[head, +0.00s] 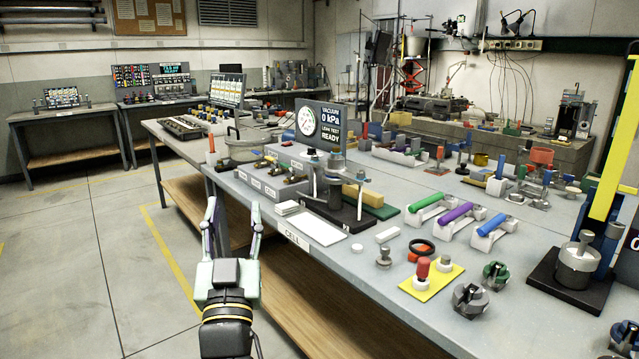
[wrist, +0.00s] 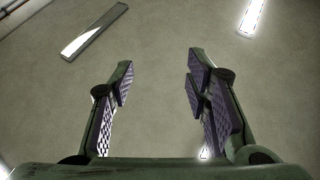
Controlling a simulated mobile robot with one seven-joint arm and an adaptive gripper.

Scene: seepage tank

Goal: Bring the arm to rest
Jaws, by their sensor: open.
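My gripper (head: 233,215) is at the lower left in the head view, beside the near left edge of the grey workbench (head: 340,262). Its two fingers point up and stand apart, with nothing between them. In the wrist view my gripper (wrist: 158,82) also shows open and empty, its ridged pads facing each other. Behind it there is only a plain surface with bright light strips (wrist: 93,30), which looks like the ceiling.
A gauge display (head: 322,122), a metal press on a black base (head: 336,205) and coloured-handled clamps (head: 457,215) stand on the bench. A yellow pad (head: 432,281) lies near its front edge. The floor (head: 75,270) to the left is clear.

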